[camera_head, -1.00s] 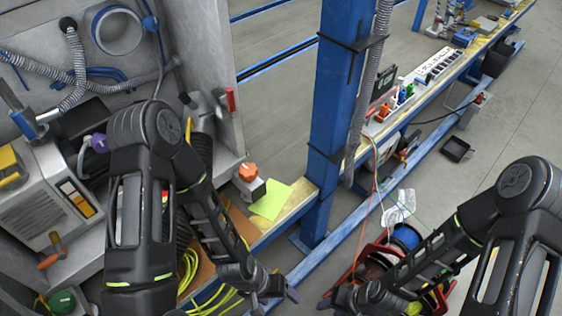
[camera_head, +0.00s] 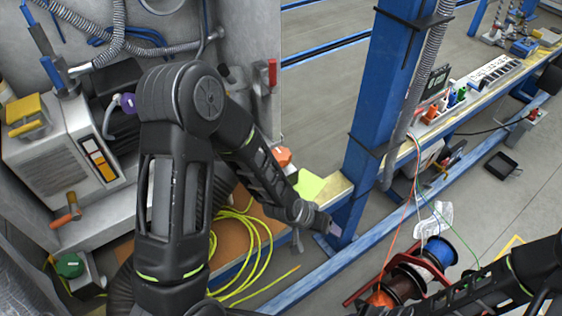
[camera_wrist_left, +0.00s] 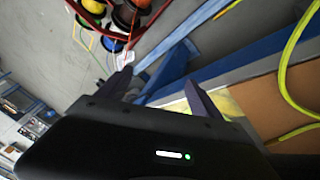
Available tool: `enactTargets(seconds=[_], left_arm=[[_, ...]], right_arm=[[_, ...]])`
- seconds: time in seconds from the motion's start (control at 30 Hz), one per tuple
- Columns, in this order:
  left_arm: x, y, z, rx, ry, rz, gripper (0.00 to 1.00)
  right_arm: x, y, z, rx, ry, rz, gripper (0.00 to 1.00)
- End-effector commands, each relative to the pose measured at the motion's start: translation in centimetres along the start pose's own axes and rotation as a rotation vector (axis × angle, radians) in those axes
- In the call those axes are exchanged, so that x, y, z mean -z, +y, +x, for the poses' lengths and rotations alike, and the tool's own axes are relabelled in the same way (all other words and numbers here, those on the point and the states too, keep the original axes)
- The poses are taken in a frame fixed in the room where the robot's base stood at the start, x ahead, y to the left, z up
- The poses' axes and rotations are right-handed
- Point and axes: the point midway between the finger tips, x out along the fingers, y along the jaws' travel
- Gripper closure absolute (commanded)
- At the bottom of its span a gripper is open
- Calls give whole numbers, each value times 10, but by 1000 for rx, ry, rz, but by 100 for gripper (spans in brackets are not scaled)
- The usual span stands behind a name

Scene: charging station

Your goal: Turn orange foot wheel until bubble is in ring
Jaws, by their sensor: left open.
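An orange faceted knob (camera_head: 283,156), which may be the foot wheel, shows on the bench just behind my left forearm, with its lower part hidden. I cannot make out any bubble or ring. My left gripper (camera_head: 318,236) is beyond and below the knob in the picture, in front of the bench edge by the blue post. In the left wrist view its two fingers (camera_wrist_left: 157,82) are apart with nothing between them.
A yellow-green sheet (camera_head: 310,185) lies beside the knob. A blue post (camera_head: 385,95) rises to the right. Cable reels (camera_head: 405,280) stand on the floor. A grey machine (camera_head: 60,160) stands at the left.

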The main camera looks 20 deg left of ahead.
Motion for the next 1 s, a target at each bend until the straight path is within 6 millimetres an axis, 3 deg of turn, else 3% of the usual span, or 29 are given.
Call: enactTargets(seconds=[0.03, 0.13, 0.2, 0.3, 0.4, 0.47, 0.63, 1.0], left_arm=[[31, -8, 8, 5, 56, 28, 25], [104, -21, -11, 29, 150, 90, 25], [156, -36, -45, 71, 203, 127, 25], [196, -63, -106, 154, 209, 136, 25], [206, -91, -151, 239, 156, 109, 25], [199, -103, -161, 278, 99, 93, 25], [177, -115, -165, 322, -6, 66, 25], [174, -115, -163, 322, -14, 57, 25]], right_arm=[[0, 10, 25, 0, 0, 0, 62], [0, 22, 57, -1, 0, 0, 62], [-1, 31, 80, -1, 0, 0, 62], [-1, 36, 92, -1, 0, 0, 62], [0, 35, 88, -1, 0, -1, 62], [0, 34, 86, -1, 1, -2, 62], [0, 34, 85, -1, 1, -2, 62], [0, 34, 86, -1, 1, -2, 62]])
